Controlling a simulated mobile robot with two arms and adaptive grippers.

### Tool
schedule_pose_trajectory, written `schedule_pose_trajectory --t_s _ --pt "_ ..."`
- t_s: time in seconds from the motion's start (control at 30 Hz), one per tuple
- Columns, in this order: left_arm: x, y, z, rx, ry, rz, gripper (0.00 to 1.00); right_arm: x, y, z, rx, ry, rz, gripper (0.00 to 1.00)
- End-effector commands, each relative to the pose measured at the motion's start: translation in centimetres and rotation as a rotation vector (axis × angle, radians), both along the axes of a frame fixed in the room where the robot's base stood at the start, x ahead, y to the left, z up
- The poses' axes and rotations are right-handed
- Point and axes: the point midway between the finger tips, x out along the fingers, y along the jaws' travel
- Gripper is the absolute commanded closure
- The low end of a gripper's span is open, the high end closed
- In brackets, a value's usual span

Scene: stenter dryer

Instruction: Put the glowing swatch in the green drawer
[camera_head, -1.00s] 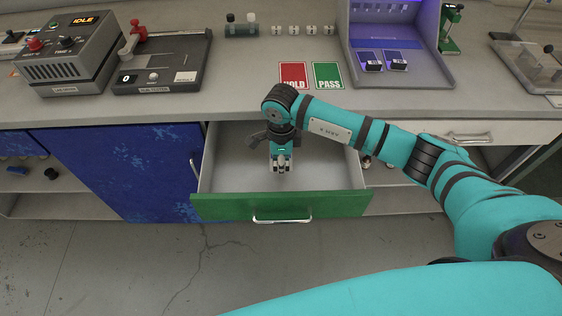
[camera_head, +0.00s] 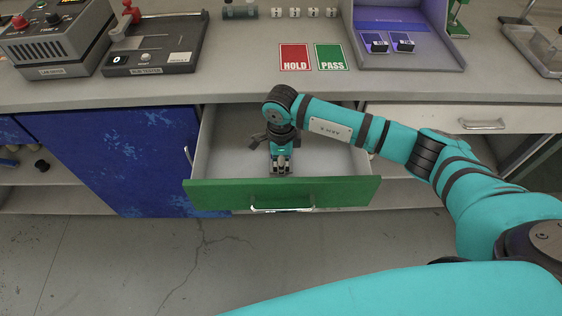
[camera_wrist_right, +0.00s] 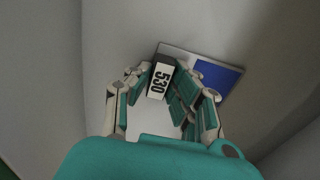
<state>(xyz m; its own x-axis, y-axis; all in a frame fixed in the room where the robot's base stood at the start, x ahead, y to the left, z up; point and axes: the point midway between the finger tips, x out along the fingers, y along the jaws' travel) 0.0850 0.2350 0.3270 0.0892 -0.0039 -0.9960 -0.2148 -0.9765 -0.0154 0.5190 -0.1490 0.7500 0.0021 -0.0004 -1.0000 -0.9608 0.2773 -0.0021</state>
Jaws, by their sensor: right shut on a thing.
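The green drawer (camera_head: 340,191) stands open below the counter, with a pale interior. My right gripper (camera_head: 281,170) reaches down inside it, near the middle and close behind the green front. In the right wrist view, my right gripper (camera_wrist_right: 165,100) is shut on the black block of a swatch (camera_wrist_right: 219,80). The block carries a white label reading 530. The swatch's card has a blue patch, which shows no clear glow here. Pale drawer surfaces surround it; I cannot tell whether the card touches the floor. My left gripper is out of view.
Two more swatches (camera_head: 402,45) lie in the violet-lit booth (camera_head: 440,57) on the counter. Red HOLD (camera_head: 294,57) and green PASS (camera_head: 330,57) cards lie on the counter's front. A blue cabinet door (camera_head: 115,160) is left of the drawer.

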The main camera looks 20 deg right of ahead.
Motion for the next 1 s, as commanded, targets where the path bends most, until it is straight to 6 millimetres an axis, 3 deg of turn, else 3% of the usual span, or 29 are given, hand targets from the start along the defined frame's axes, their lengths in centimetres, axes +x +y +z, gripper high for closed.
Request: schedule_pose_trajectory --t_s 0.37,0.4,0.6,0.87,1.0 --pt "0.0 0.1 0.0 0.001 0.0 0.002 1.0 0.0 0.0 0.0 0.0 0.0 0.0 1.0" --pt "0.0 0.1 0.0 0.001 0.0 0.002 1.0 0.0 0.0 0.0 0.0 0.0 0.0 0.77" --pt "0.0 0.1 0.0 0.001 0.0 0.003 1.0 0.0 0.0 0.0 0.0 0.0 0.0 0.53" --pt "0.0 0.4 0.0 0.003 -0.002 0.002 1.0 0.0 0.0 0.1 0.0 0.0 0.0 0.53" --pt "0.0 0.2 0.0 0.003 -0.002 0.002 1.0 0.1 0.0 1.4 0.0 -0.003 0.0 0.53"
